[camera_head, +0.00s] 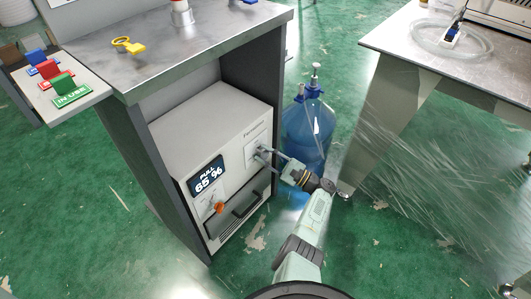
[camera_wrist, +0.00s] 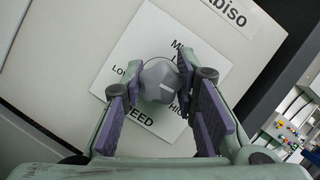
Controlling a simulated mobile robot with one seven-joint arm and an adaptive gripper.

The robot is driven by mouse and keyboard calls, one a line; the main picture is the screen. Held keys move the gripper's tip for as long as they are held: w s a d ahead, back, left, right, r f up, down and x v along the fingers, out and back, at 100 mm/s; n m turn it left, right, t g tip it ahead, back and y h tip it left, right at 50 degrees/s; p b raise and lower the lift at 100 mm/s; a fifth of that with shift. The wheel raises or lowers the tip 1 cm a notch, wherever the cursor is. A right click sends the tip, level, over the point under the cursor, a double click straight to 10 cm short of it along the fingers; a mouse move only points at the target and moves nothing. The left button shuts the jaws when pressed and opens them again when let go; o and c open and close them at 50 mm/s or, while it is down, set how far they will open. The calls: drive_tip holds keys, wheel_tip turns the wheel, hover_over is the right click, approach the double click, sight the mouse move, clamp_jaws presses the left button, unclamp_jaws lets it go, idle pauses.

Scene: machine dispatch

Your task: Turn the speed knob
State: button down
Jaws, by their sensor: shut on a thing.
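In the head view, my gripper (camera_head: 262,154) reaches the upper right of the front of the white machine (camera_head: 190,130). The machine's display (camera_head: 207,175) reads "PULL 65 %". The knob itself is mostly hidden there.
An orange knob (camera_head: 219,207) and a dark handle (camera_head: 237,218) are lower on the machine front. A blue water bottle (camera_head: 308,135) stands behind my gripper. The machine sits under a metal-topped bench (camera_head: 190,50). Another table (camera_head: 400,50) stands at the right.

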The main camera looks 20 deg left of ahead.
drive_tip(key=shift+m+t, duration=0.4)
drive_tip(key=shift+m, duration=0.4)
drive_tip(key=shift+m+p, duration=0.3)
drive_tip(key=c, duration=1.2)
unclamp_jaws()
drive_tip(key=shift+c, duration=0.2)
drive_tip(key=v, duration=0.7)
drive_tip(key=shift+d+f, duration=0.2)
